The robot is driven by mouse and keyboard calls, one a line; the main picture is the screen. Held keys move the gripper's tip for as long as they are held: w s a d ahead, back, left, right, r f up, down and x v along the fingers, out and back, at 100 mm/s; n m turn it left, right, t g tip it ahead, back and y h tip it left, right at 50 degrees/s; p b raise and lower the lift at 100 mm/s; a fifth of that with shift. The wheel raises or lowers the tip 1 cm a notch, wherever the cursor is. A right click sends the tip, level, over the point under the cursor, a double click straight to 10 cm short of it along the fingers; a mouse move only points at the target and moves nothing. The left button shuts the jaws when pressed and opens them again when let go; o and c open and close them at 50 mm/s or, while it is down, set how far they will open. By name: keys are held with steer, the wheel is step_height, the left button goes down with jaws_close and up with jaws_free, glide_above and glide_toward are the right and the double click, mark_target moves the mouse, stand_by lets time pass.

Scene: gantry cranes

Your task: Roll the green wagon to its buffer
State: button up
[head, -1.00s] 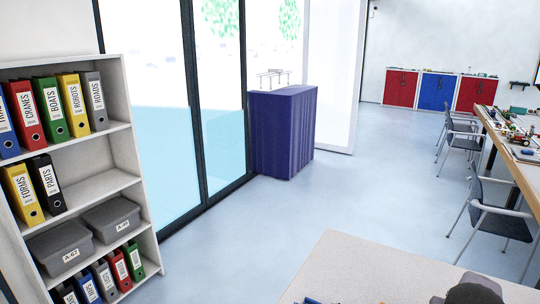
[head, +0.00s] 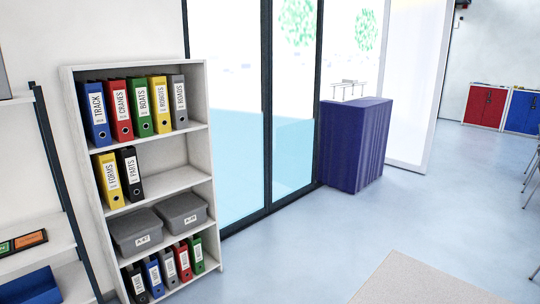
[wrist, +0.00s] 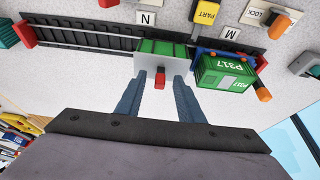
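My gripper (wrist: 160,82) shows in the wrist view with its two grey-blue fingers apart. A red knob (wrist: 160,78) lies between the fingertips in the picture, with a gap on each side. The knob is on a white plate (wrist: 148,67) in front of a green ribbed body (wrist: 161,47), which appears to be a wagon on the black track (wrist: 90,37). To its right, a green box marked P317 (wrist: 225,73) stands by a blue part (wrist: 207,53). A red end piece (wrist: 24,33), possibly a buffer, is at the track's left. The head view shows neither wagon nor gripper.
Yellow PART (wrist: 206,13) and LOCK controls, N and M labels, and an orange knob (wrist: 279,26) line the track's far side. The head view shows a binder shelf (head: 139,68), a purple covered block (head: 352,145), glass doors and a pale tabletop corner (head: 420,282).

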steer(key=shift+r, duration=0.15)
steer(key=shift+r+p, duration=1.9)
steer(key=shift+r, duration=1.5)
